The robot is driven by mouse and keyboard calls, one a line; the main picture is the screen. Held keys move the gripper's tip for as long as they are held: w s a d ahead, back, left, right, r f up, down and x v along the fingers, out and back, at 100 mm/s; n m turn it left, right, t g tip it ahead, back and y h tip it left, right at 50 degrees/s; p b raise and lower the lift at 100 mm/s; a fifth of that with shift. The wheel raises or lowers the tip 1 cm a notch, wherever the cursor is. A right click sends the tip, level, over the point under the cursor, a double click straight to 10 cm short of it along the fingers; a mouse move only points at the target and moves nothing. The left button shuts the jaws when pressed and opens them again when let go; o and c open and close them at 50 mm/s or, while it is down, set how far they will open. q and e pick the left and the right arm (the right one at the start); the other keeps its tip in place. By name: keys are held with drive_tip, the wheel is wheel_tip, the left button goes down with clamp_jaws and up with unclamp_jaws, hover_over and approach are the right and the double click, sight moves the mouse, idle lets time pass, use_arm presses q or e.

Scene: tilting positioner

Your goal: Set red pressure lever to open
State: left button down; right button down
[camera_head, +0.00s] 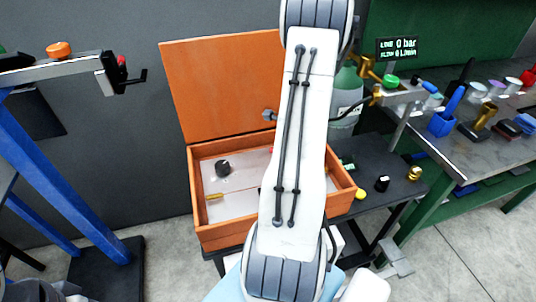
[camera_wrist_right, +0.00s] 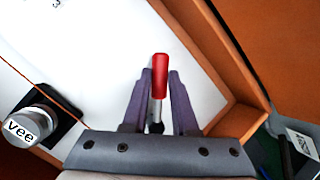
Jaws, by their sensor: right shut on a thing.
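The red lever (camera_wrist_right: 160,75) stands up from the white panel (camera_wrist_right: 75,35) in the right wrist view, with a metal shank below its red grip. My right gripper (camera_wrist_right: 160,92) has one finger on each side of the lever and is shut on it. In the head view my arm hides the gripper and most or all of the lever. The panel lies inside an open orange wooden case (camera_head: 197,185). My left gripper is not in view.
A round knob (camera_wrist_right: 28,127) on a black base stands on the panel. The raised lid (camera_head: 220,90) is at the back. A green cylinder (camera_head: 347,90) and a cluttered bench (camera_head: 480,150) stand to the right.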

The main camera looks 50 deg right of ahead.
drive_tip(key=shift+s+d+f+m+g+h, duration=0.15)
drive_tip(key=shift+d+m+h, duration=0.2)
drive_tip(key=shift+m, duration=0.35)
drive_tip(key=shift+s+d+r+m+g+h, duration=0.1)
drive_tip(key=shift+d+m+g+h, duration=0.25)
drive_tip(key=shift+m, duration=0.35)
drive_tip(key=shift+s+d+f+m+h, duration=0.1)
drive_tip(key=shift+d+m+h, duration=0.1)
drive_tip(key=shift+d+m, duration=0.4)
drive_tip(key=shift+a, duration=0.1)
drive_tip(key=c, duration=0.7)
unclamp_jaws()
drive_tip(key=shift+w, duration=0.1)
drive_tip(key=shift+r, duration=0.25)
drive_tip(key=shift+r, duration=0.3)
drive_tip(key=p+v, duration=0.5)
drive_tip(key=v, duration=0.4)
drive_tip(key=shift+s+a+r+p, duration=0.2)
drive_tip(key=shift+s+r+p, duration=0.05)
drive_tip(key=shift+p, duration=0.05)
